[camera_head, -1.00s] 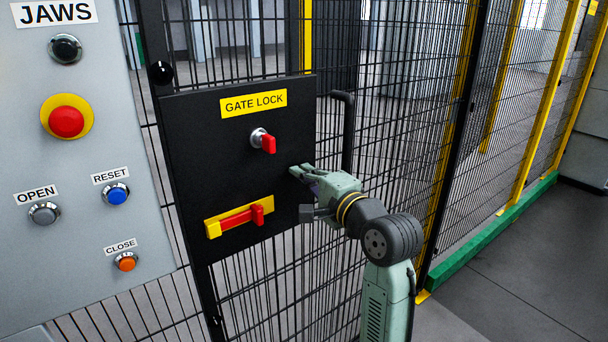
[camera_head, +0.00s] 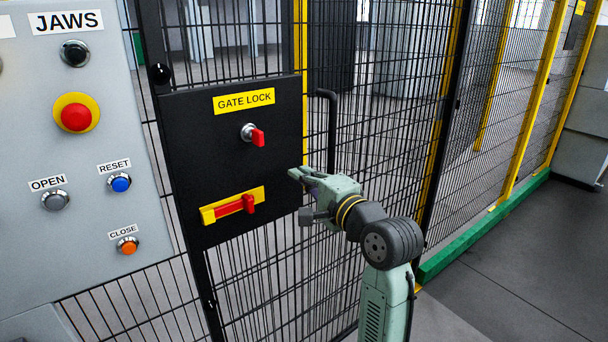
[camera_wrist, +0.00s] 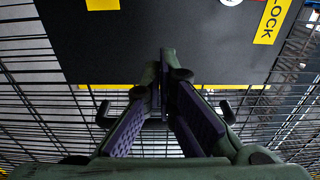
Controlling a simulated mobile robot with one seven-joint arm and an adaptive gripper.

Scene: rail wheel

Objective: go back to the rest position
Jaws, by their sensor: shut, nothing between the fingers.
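My gripper (camera_head: 299,177) is shut and empty, in front of the right edge of the black gate lock panel (camera_head: 228,170). In the wrist view its fingertips (camera_wrist: 165,55) meet over the black panel, with nothing between them. Whether they touch the panel I cannot tell. The red key knob (camera_head: 256,137) is up and left of my gripper. The red bolt handle (camera_head: 248,204) on the yellow slide bar (camera_head: 220,207) is to the left and lower.
A grey control panel (camera_head: 70,230) with an emergency stop (camera_head: 76,116) and several buttons stands at the left. A black gate handle (camera_head: 331,130) is close behind my gripper. Mesh fence (camera_head: 420,150) runs behind and to the right. Open floor (camera_head: 500,260) lies at the right.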

